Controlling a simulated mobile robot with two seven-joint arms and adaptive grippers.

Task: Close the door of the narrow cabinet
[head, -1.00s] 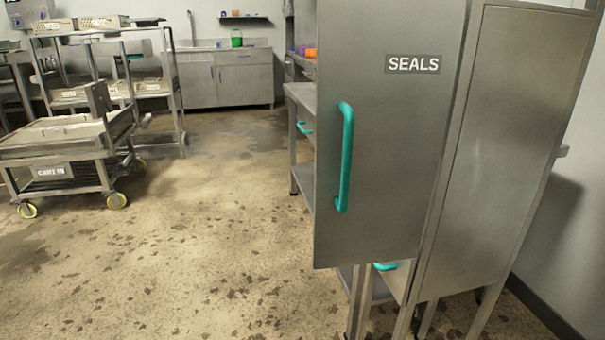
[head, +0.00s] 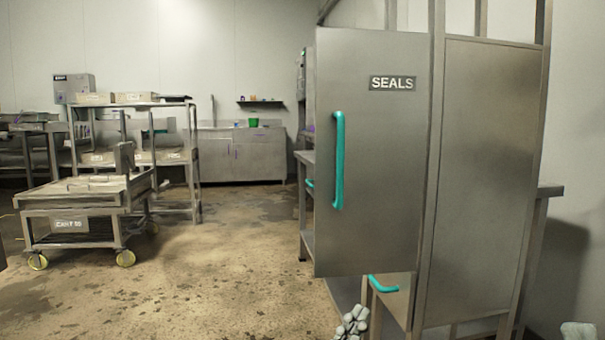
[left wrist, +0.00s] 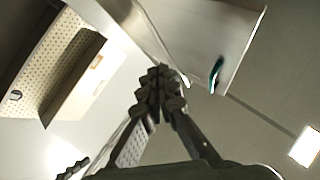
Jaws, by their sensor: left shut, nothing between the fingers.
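The narrow cabinet (head: 487,180) stands at the right of the head view. Its grey door (head: 375,235), labelled SEALS, stands open, swung out to the left from the cabinet's post. A teal upright handle (head: 338,160) is near the door's free edge. My left gripper (head: 352,322) is at the bottom edge of the head view, below the door and apart from it. In the left wrist view its fingers (left wrist: 160,88) are shut and empty, and a panel with a teal handle (left wrist: 216,74) lies beyond them. A pale tip (head: 578,331) at the bottom right is probably my right gripper; its fingers are hidden.
A lower teal handle (head: 384,284) shows below the door. A wheeled cart (head: 70,224) and a rack (head: 197,175) stand at the left, a sink counter (head: 245,160) at the back. The floor (head: 225,265) between the cart and the cabinet is clear.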

